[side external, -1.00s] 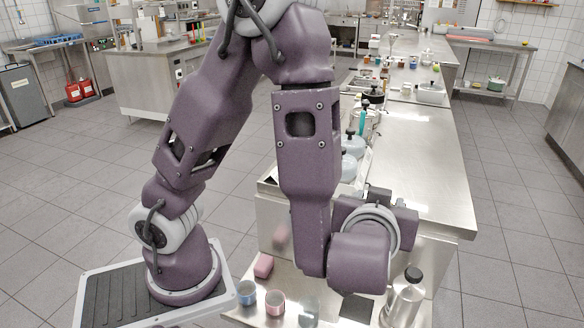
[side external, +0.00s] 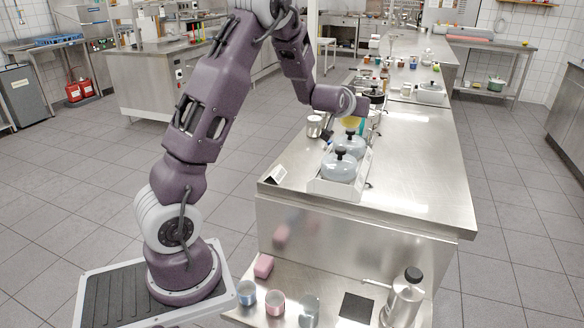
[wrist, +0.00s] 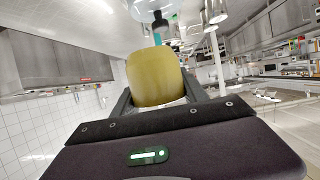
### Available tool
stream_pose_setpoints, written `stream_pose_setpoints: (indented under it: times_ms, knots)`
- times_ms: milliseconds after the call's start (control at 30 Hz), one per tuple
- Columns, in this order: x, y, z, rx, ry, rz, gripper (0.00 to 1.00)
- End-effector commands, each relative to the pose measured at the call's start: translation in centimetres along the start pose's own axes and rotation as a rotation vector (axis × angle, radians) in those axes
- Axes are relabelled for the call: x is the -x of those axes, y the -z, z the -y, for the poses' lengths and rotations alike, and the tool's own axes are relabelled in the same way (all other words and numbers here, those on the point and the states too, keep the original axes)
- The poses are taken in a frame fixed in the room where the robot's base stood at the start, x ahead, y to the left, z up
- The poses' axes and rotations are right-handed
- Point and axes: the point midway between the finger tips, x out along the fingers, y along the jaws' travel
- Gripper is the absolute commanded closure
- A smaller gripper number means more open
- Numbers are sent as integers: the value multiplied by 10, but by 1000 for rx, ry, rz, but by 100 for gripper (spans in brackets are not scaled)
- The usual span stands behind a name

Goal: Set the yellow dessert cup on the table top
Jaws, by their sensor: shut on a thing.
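The yellow dessert cup (wrist: 153,80) is between the fingers of my gripper (wrist: 157,88) in the wrist view, filling the gap. My gripper is shut on it. In the side external view only a small patch of the yellow cup (side external: 351,121) shows below my wrist, beside the lidded pots. My gripper's fingers are mostly hidden there. The table top (side external: 420,160) is a long shiny steel counter. I cannot tell whether the cup touches it or hangs above it.
Right of the pots the steel top is bare. A lower shelf holds a blue cup (side external: 247,292), a pink cup (side external: 275,303) and a flask (side external: 404,298).

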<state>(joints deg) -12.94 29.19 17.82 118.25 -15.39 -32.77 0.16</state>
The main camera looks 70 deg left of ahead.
Motion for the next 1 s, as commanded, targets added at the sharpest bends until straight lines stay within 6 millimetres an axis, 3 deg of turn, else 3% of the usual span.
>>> stream_pose_setpoints:
  times_ms: [33,200,500,867,1000]
  knots:
    - [-10,0,33,4,17,-1,93]
    - [-23,-10,110,14,35,0,93]
    - [-23,-26,181,26,63,0,93]
    - [-44,-78,180,25,59,3,93]
    - [-57,-110,179,24,58,4,93]
